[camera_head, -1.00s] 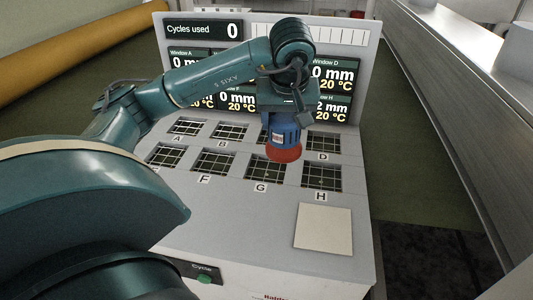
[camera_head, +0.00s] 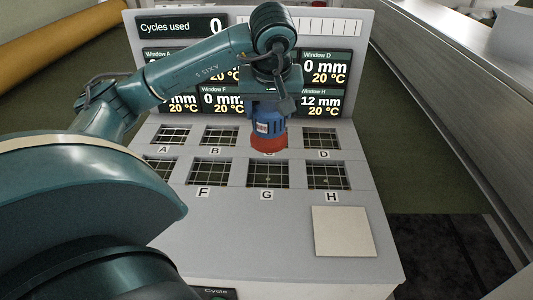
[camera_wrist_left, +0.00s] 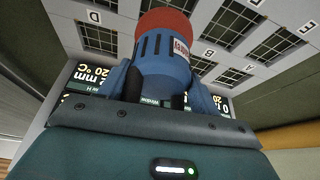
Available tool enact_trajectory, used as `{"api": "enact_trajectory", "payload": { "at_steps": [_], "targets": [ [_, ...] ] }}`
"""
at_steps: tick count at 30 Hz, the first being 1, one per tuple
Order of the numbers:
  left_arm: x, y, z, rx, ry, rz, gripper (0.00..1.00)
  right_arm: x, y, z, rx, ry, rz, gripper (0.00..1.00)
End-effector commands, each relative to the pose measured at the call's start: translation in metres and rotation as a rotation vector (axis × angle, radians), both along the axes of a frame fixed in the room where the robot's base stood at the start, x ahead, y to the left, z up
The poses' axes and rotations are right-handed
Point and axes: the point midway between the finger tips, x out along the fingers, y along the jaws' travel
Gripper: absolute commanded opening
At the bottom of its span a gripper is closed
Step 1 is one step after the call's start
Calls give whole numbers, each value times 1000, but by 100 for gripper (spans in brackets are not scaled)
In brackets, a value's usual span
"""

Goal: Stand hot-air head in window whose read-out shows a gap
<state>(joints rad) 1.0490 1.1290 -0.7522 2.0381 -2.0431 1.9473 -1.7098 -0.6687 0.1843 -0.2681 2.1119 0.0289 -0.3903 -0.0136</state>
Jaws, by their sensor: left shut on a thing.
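The hot-air head (camera_head: 270,128) is a blue cylinder with a red lower end. My left gripper (camera_head: 268,104) is shut on it and holds it upright, red end down, in front of window C, hiding it. The head also fills the middle of the left wrist view (camera_wrist_left: 160,62). The read-out panel (camera_head: 357,60) stands behind. Window H's read-out (camera_head: 320,103) shows 12 mm and 20 °C. Windows A, D and F read 0 mm; other read-outs are partly or wholly hidden by my arm. The gridded window H (camera_head: 325,175) is front right and empty. My right gripper is not in view.
Window G (camera_head: 267,174) and window F (camera_head: 210,172) lie left of H, and window D (camera_head: 321,138) behind it. A pale square plate (camera_head: 343,231) lies in front of H. A grey ledge (camera_head: 440,90) runs along the right. The deck between has free room.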

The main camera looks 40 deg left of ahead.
Motion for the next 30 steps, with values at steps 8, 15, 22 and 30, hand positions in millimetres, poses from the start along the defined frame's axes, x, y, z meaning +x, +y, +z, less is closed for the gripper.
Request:
{"api": "enact_trajectory", "payload": {
  "at_steps": [8, 15, 22, 30],
  "targets": [
    [-1, 1, -28, 2, 0, 2, 0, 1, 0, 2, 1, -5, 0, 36],
    [0, 1, -57, 1, -4, 2, 0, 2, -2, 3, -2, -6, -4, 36],
    [0, 1, -73, 2, -3, 2, 0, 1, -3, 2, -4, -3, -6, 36],
    [0, 1, -98, 1, -6, 2, 0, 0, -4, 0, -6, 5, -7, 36]
  ]
}}
